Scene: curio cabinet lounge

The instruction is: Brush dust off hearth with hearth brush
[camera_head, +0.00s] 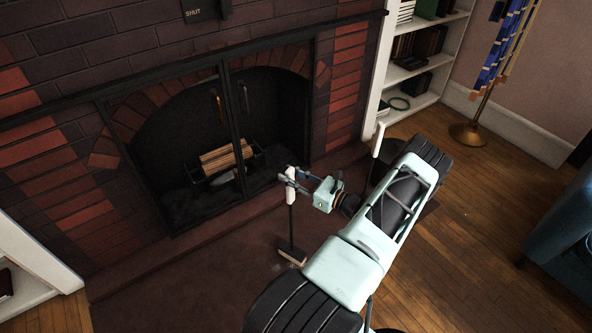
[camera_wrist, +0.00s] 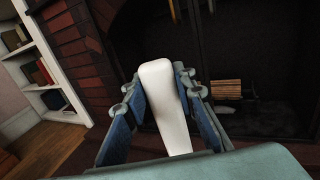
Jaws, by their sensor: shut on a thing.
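The hearth brush (camera_head: 291,222) is upright, with a white handle, a thin dark shaft and a brush head (camera_head: 291,254) low at the hearth. My gripper (camera_head: 303,181) is shut on its white handle. In the wrist view the white handle of the brush (camera_wrist: 161,100) stands between the blue pads of my gripper (camera_wrist: 165,108). The dark brown hearth (camera_head: 180,285) spreads in front of the fireplace. A small pale patch (camera_head: 275,267), perhaps dust, lies just left of the brush head. I cannot tell whether the bristles touch the hearth.
The fireplace has dark-framed doors (camera_head: 227,130) with logs (camera_head: 226,157) behind. Another white handle (camera_head: 378,139) stands at a dark round stand (camera_head: 385,160), partly behind my arm. A bookshelf (camera_head: 402,100), a lamp base (camera_head: 468,133) and a blue armchair (camera_head: 565,230) are at right.

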